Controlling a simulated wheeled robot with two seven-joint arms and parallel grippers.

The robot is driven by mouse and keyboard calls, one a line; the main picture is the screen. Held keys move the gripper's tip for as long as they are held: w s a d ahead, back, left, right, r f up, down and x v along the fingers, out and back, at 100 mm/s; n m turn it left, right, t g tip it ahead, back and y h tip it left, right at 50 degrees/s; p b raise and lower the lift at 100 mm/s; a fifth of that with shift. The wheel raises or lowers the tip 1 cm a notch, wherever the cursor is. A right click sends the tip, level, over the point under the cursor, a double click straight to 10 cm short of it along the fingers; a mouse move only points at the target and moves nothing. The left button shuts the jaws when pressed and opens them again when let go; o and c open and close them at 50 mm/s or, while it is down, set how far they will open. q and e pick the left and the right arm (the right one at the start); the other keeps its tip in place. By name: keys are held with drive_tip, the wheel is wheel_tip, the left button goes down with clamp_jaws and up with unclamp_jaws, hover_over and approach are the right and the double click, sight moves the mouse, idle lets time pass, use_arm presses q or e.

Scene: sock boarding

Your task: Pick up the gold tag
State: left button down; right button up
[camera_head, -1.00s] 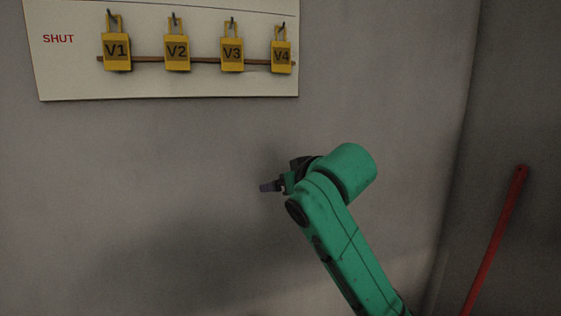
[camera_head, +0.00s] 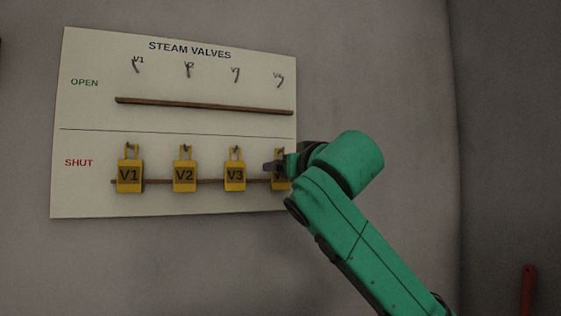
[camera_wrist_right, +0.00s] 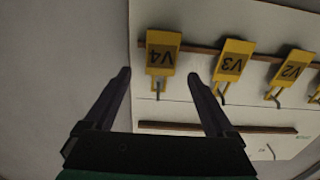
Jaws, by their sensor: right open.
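Several gold tags hang on hooks in the SHUT row of a white wall board. They are marked V1 (camera_head: 130,176), V2 (camera_head: 185,176), V3 (camera_head: 235,176) and V4 (camera_head: 282,183). In the head view my right gripper (camera_head: 270,167) is in front of V4 and partly hides it. In the right wrist view the board appears upside down. There my open, empty right gripper (camera_wrist_right: 159,74) has the V4 tag (camera_wrist_right: 163,55) beyond and between its fingertips. V3 (camera_wrist_right: 232,62) is to the right of the fingers. I cannot tell whether a finger touches V4. My left gripper is not in view.
The STEAM VALVES board (camera_head: 90,120) has an OPEN row with empty hooks and a brown rail (camera_head: 205,106). A lower brown rail (camera_head: 210,181) runs behind the tags. Bare wall lies below the board. A red bar (camera_head: 527,290) stands at the lower right.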

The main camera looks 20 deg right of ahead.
drive_tip(key=w+p, duration=0.1)
drive_tip(key=w, duration=0.2)
drive_tip(key=shift+w+a, duration=0.1)
drive_tip(key=shift+w, duration=0.2)
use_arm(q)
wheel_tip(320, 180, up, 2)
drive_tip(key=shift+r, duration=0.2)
use_arm(e)
drive_tip(key=shift+s, duration=0.1)
drive_tip(key=c, duration=1.4)
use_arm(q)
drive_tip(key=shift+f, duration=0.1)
use_arm(e)
drive_tip(key=shift+s+r, duration=0.1)
